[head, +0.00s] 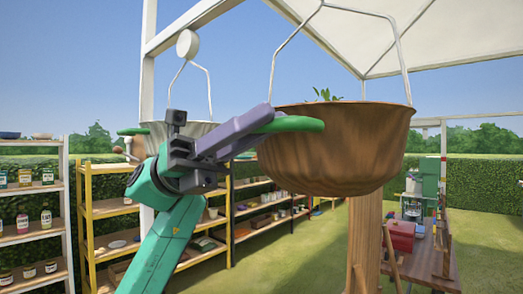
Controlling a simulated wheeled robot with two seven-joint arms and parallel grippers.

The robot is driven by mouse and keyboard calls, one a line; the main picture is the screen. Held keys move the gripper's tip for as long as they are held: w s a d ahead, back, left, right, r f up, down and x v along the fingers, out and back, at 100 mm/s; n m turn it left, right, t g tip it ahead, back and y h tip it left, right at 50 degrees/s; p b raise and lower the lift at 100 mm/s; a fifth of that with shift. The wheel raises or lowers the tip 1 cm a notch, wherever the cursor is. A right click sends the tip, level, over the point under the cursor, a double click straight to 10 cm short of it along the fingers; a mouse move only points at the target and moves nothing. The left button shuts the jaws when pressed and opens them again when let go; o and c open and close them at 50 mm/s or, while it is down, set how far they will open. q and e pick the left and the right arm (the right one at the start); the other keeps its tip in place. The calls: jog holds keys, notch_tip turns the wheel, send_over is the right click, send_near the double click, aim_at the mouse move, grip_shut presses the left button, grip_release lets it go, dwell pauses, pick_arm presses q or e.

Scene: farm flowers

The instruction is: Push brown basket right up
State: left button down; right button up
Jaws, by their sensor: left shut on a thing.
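The brown basket (345,150) is a wooden-looking bowl hanging from a pale metal hanger, right of centre in the head view. It looks about level, and a small green plant (326,95) shows above its rim. My left gripper (290,119), with purple and green fingers, reaches in from the left at the basket's upper left side. It is shut at the rim there, and its fingers cover that part of the basket. The exact grip is partly hidden. My right gripper is not in view.
A grey hanging basket (203,131) is behind my left gripper. Shelves with bottles (35,232) and yellow-framed shelves (110,209) stand at the left. A wooden post (364,240) is below the brown basket. A table with a red box (401,235) is at right.

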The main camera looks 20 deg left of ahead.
pick_arm(q)
jog(key=shift+r, duration=0.85)
jog(key=shift+a+r, duration=0.2)
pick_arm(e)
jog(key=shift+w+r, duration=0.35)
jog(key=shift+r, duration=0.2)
pick_arm(q)
jog(key=shift+p, duration=0.3)
jog(key=c, duration=1)
grip_release()
jog(key=shift+o, duration=0.8)
jog(key=shift+s+a+r, duration=0.1)
jog(key=shift+s, duration=0.05)
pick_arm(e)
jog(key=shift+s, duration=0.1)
pick_arm(q)
jog(key=shift+a, duration=0.1)
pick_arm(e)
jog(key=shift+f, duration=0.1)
